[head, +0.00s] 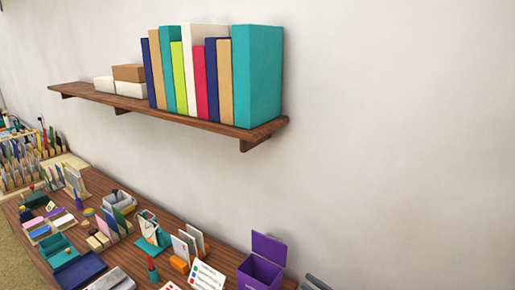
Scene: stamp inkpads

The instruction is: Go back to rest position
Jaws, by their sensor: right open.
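A grey shape (316,283) is cut off by the bottom edge in the head view, right of the purple box; it may be the tip of my right gripper, and its jaw gap cannot be made out. My left gripper is not in view. On the wooden desk (140,215), a teal open case (58,250) and a dark blue flat case (80,270) lie near the front. They look like inkpads. Small purple and pink blocks (62,222) lie farther left.
A purple lidded box (261,272) stands open at the desk's right end. Cards, envelopes and holders crowd the desk. A wall shelf (180,116) above carries several upright books (257,76) and small boxes (128,73). The wall at right is bare.

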